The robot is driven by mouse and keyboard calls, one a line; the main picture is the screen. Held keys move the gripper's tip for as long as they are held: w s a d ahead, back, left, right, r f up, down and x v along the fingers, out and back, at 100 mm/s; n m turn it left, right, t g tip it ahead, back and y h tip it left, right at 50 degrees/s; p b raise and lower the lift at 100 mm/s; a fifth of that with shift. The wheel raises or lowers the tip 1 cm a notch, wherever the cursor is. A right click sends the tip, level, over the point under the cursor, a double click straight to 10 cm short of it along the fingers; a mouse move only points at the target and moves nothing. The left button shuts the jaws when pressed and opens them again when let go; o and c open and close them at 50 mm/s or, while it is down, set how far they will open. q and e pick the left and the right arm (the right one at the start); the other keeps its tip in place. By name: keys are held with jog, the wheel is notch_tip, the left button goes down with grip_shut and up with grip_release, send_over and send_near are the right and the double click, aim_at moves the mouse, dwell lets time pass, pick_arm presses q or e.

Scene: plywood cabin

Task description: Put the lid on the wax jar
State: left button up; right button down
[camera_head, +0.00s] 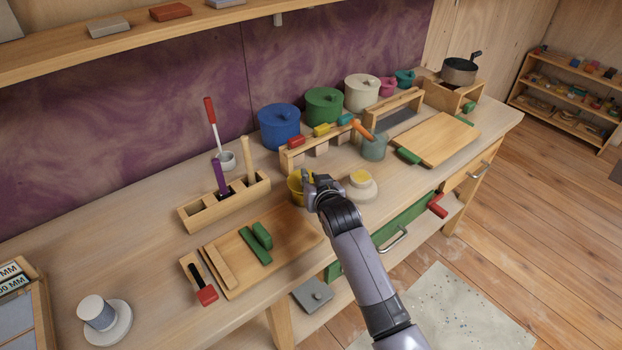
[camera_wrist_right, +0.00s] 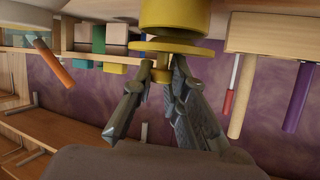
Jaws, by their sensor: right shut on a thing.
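The yellow jar (camera_head: 294,188) stands on the bench, partly hidden behind my right gripper (camera_head: 312,188). In the wrist view, which is upside down, the yellow jar (camera_wrist_right: 172,14) is at the top edge. My right gripper (camera_wrist_right: 168,85) is shut on the knob of a yellow lid (camera_wrist_right: 180,50). The lid's disc lies between the fingers and the jar, close to the jar's mouth. I cannot tell whether it touches the rim. The lid is largely hidden by the gripper in the head view. My left gripper is not in view.
A pale round dish with a yellow block (camera_head: 359,178) is just right of the gripper. A wooden tool holder (camera_head: 205,212) stands to the left. A blue pot (camera_head: 279,128) and a green pot (camera_head: 324,107) stand behind. A board (camera_head: 290,240) lies in front.

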jog(key=shift+f+b, duration=0.3)
jog(key=shift+f, duration=0.35)
jog(key=c, duration=1.5)
grip_release()
jog(key=shift+s, duration=0.1)
jog(key=v, duration=1.1)
jog(key=shift+s+r, duration=0.25)
jog(key=shift+s, duration=0.1)
